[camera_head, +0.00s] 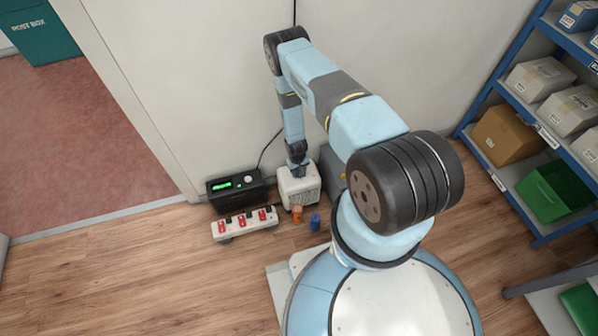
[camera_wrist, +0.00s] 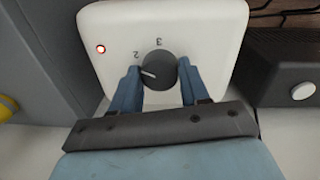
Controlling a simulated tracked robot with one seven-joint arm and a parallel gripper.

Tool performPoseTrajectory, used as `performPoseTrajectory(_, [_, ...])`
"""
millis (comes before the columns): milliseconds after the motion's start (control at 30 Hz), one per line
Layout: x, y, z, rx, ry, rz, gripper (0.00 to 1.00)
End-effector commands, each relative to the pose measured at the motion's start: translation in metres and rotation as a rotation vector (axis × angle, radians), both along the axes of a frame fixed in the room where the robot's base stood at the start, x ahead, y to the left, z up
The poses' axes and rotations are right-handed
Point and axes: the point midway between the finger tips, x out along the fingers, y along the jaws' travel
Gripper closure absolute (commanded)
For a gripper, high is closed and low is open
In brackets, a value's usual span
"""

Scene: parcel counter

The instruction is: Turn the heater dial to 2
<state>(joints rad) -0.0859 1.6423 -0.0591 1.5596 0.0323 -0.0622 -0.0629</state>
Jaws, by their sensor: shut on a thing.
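The white heater (camera_head: 299,188) stands on the floor by the wall in the head view. Its white top face (camera_wrist: 215,30) fills much of the wrist view, with a lit red lamp near the left edge. The dark round dial (camera_wrist: 160,68) has a white pointer line aimed left and slightly up. The numerals 2 and 3 show beside and above the dial; the pointer lies a little below the 2. My gripper (camera_wrist: 159,78) has one blue finger on each side of the dial and is shut on it. In the head view my gripper (camera_head: 297,165) reaches down onto the heater's top.
A black box with a green display (camera_head: 235,188) stands left of the heater. A power strip with red switches (camera_head: 244,224) lies in front. An orange object (camera_head: 297,213) and a blue one (camera_head: 315,222) stand close by. A grey box (camera_head: 332,180) is right of the heater.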

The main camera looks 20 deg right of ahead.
Motion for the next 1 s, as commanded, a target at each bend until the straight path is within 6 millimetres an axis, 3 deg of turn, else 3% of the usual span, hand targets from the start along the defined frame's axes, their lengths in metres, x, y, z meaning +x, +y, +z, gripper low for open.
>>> performPoseTrajectory(267, [0.001,-0.001,0.000,-0.001,-0.002,0.000,0.85])
performPoseTrajectory(300, [0.001,-0.001,0.000,-0.001,-0.002,0.000,0.51])
performPoseTrajectory(533, [0.000,0.000,0.000,-0.001,-0.001,0.001,0.30])
performPoseTrajectory(833, [0.000,0.000,0.002,0.000,0.000,0.001,0.30])
performPoseTrajectory(1000, [0.001,0.001,0.017,0.000,-0.002,0.001,0.30])
